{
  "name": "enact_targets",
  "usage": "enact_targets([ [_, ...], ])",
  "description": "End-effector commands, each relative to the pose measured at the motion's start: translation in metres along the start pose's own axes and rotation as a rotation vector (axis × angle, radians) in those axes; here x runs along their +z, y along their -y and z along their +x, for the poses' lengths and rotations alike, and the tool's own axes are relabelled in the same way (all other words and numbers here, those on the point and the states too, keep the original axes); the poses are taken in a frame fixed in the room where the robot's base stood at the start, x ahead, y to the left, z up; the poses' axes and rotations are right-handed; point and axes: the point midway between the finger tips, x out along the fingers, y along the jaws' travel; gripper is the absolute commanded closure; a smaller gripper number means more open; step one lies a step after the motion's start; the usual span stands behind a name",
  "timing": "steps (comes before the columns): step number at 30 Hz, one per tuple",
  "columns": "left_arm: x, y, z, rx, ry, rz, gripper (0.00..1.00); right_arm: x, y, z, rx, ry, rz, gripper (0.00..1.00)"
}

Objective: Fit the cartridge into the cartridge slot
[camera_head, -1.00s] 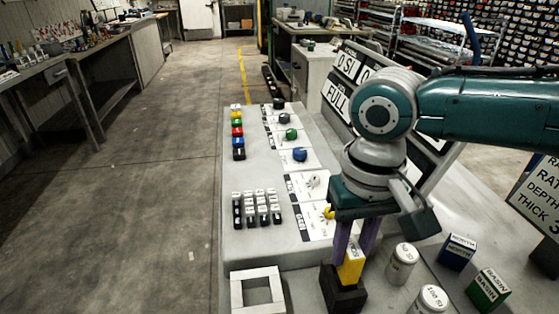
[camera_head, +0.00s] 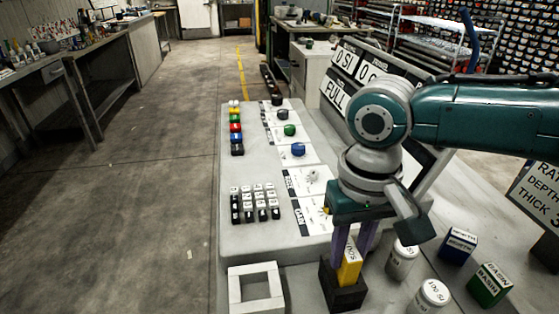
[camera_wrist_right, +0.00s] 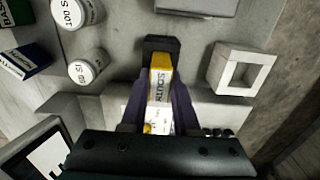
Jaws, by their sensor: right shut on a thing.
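The cartridge (camera_head: 350,265) is a yellow block with a white, lettered face. It stands upright, its lower end at a black block with an opening (camera_head: 343,295); I cannot tell how deep it sits. It also shows in the right wrist view (camera_wrist_right: 160,82), with the black block (camera_wrist_right: 161,45) beyond its far end. My right gripper (camera_head: 352,250) is above the black block, its purple fingers shut on the cartridge from both sides. The fingers also show in the wrist view (camera_wrist_right: 160,105). No part is labelled as the cartridge slot. My left gripper is not in view.
A white square frame (camera_head: 232,290) lies left of the black block. Two white jars (camera_head: 402,262) and blue (camera_head: 457,247) and green (camera_head: 489,285) boxes stand to the right. A grey console (camera_head: 245,180) with knobs and small labelled blocks lies behind.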

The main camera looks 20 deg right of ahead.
Motion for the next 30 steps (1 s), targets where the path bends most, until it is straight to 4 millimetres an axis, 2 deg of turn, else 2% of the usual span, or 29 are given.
enact_targets([
  [26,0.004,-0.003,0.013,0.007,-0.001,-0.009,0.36,0.000,0.000,0.022,0.001,0.000,0.000,1.00],
  [27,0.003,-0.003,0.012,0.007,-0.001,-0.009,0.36,0.000,0.000,0.021,0.001,-0.001,0.000,0.66],
  [30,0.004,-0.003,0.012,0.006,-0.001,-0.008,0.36,0.000,0.000,0.021,0.000,-0.001,0.000,0.55],
])
